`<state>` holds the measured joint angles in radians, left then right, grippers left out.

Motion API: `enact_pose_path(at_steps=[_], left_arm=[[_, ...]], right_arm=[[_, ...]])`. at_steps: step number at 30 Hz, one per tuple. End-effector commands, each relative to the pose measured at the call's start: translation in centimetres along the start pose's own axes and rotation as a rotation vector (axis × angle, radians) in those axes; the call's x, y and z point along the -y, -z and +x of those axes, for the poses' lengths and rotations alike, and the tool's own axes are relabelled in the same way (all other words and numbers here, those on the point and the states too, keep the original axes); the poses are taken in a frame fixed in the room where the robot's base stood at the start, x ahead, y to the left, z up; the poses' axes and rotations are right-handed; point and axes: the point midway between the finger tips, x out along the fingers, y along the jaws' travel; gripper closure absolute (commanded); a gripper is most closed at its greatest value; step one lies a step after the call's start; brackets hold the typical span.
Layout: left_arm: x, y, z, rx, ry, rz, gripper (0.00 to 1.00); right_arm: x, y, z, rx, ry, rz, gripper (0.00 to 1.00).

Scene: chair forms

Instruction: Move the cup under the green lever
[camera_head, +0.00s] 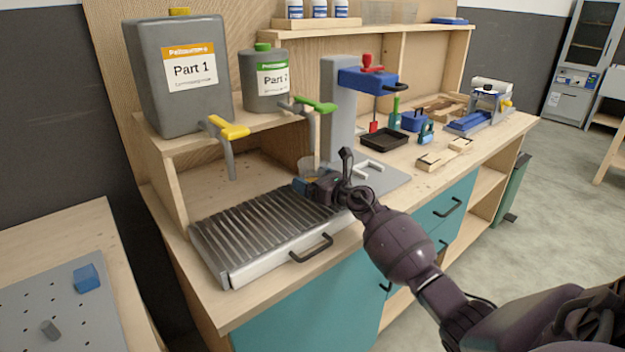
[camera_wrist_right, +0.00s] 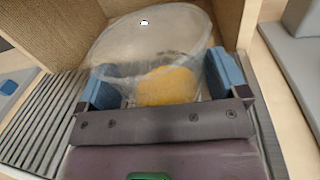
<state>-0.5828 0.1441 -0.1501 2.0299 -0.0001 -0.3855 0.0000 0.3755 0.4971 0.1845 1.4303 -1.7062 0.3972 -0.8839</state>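The clear cup (camera_wrist_right: 150,45) holds some orange-yellow content (camera_wrist_right: 168,86) at its bottom. My right gripper (camera_wrist_right: 163,88) has its blue fingers against both sides of the cup. In the head view, the right gripper (camera_head: 308,182) is low at the right end of the ribbed tray, and the cup (camera_head: 306,166) shows partly behind it. The green lever (camera_head: 318,106) is on the grey Part 2 container (camera_head: 264,98), with its spout above the cup. I cannot tell whether the cup's base touches the tray. My left gripper is not in view.
The yellow lever (camera_head: 230,130) sits on the Part 1 container (camera_head: 180,105), left of the green one. The ribbed metal tray (camera_head: 262,228) lies below the wooden shelf. A blue-and-grey press (camera_head: 340,105) stands close on the right, with a black tray (camera_head: 384,139) beyond.

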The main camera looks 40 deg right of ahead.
Motion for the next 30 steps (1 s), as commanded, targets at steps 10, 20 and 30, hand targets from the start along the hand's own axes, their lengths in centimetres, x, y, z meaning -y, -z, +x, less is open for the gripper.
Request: enact_pose_path(at_steps=[10, 20, 30], left_arm=[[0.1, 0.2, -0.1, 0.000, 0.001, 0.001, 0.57], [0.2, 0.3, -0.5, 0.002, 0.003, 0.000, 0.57], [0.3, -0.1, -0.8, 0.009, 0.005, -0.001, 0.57]], right_arm=[[0.0, -0.4, -0.8, -0.001, 0.001, 0.000, 0.08], [0.0, -0.4, -6.2, -0.001, 0.001, -0.001, 0.08], [0.0, -0.3, -10.9, -0.001, 0.000, -0.001, 0.08]])
